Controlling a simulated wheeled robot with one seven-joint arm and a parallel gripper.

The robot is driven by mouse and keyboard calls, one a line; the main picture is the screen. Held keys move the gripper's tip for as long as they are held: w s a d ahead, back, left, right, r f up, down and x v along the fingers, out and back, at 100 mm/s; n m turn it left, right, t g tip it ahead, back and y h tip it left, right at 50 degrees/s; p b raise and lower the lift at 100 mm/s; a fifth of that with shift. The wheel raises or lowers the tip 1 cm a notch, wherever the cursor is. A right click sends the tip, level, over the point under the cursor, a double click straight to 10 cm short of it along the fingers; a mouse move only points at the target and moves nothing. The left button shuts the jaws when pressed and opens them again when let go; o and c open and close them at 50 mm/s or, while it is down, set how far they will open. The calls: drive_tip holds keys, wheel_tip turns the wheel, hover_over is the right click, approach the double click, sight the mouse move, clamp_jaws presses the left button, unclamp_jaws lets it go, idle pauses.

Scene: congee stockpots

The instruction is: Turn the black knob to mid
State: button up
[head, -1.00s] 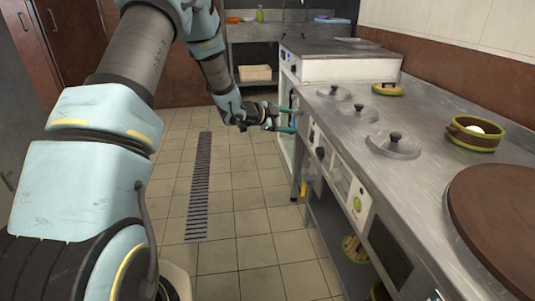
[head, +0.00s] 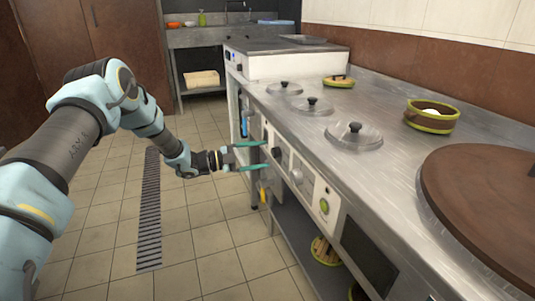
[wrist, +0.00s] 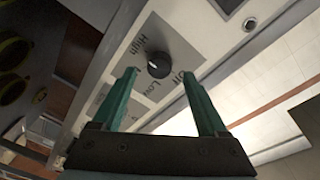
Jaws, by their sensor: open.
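The black knob (head: 277,153) is on the light front panel of the steel counter. In the wrist view the round black knob (wrist: 159,58) has a small white mark, with "High" printed on one side and "Low" on another; other lettering is partly covered by a finger. My gripper (head: 264,154) has teal fingers and is open and empty, pointing at the panel. In the wrist view, my gripper (wrist: 158,73) has its fingertips on either side of the knob's line, with the knob just beyond them. I cannot tell whether a finger touches it.
Lidded pots (head: 354,136) are set in the counter top. A brown bowl (head: 432,115) and large brown lid (head: 485,205) are at right. The tiled floor left of the counter is clear.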

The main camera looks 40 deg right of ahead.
sight(273, 153)
drive_tip(key=shift+x, duration=1.7)
clamp_jaws()
